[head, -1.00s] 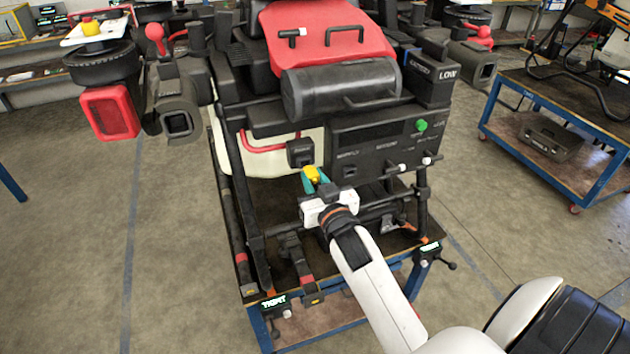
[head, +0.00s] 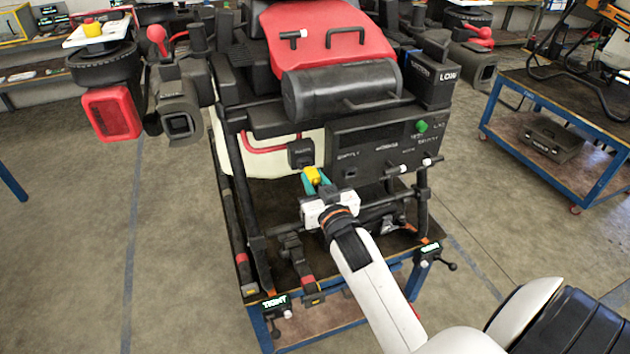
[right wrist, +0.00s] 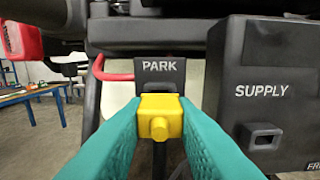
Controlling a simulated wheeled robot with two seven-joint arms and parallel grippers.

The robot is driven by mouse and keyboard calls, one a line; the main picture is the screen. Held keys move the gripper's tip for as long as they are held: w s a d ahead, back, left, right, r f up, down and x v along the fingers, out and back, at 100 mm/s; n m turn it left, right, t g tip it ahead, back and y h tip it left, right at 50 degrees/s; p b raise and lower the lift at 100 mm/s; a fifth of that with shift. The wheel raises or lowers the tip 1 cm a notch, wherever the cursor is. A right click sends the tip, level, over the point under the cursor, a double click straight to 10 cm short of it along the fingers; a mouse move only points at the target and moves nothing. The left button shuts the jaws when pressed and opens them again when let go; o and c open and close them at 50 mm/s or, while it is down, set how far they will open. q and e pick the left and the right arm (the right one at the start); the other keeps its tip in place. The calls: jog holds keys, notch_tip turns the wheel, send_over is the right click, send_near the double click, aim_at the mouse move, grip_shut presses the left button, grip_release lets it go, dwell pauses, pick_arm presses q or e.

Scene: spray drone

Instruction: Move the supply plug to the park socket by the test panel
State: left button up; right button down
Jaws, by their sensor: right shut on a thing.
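The yellow supply plug (head: 313,174) is held between the teal fingers of my right gripper (head: 315,182), just below and in front of the black park socket (head: 301,153). In the right wrist view the plug (right wrist: 160,118) is centred between the shut fingers and covers the lower part of the block marked PARK (right wrist: 160,72). Its mouth is hidden, so I cannot tell whether the plug touches or enters it. The supply socket (right wrist: 264,137), on the dark panel (head: 375,145) to the right, shows an empty slot. My left gripper is not in view.
A red hose (head: 265,147) runs beside the park socket on the left. Dark frame posts (head: 233,180) stand left of my gripper, and small white-tipped levers (head: 402,167) stick out at the right. The drone stands on a blue-framed cart (head: 345,290).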

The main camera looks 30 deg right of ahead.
jog(key=shift+p, duration=0.4)
dwell(0.6)
jog(key=shift+x, duration=1.25)
jog(key=c, duration=1.1)
grip_release()
jog(key=shift+s+a+f, duration=0.1)
jog(key=shift+s+a, duration=0.05)
jog(key=shift+s, duration=0.35)
jog(key=b+v, duration=0.3)
jog(key=v, duration=0.8)
